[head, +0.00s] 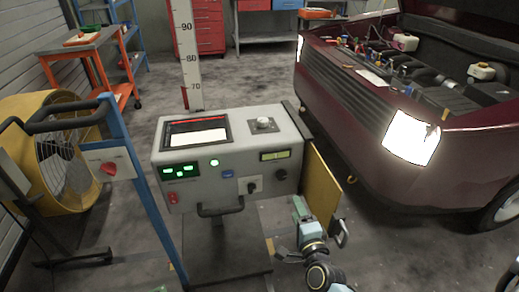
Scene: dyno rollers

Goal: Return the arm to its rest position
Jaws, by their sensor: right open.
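My right arm comes in from the bottom, right of centre. Its gripper (290,232) is open and I see nothing between the fingers. It is in front of the lower right part of the grey dyno console (222,158), near a yellow panel (322,190) on the console's right side. I cannot tell whether it touches either of them. The console shows green lit displays, a knob on top, and small switches and a black handle on its front. My left gripper is not in view.
A dark red car (450,165) with its hood open stands at the right. A yellow fan (55,150) and a blue post (140,190) are at the left. An orange cart (85,45) and a red cabinet (208,28) stand behind. The floor behind the console is clear.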

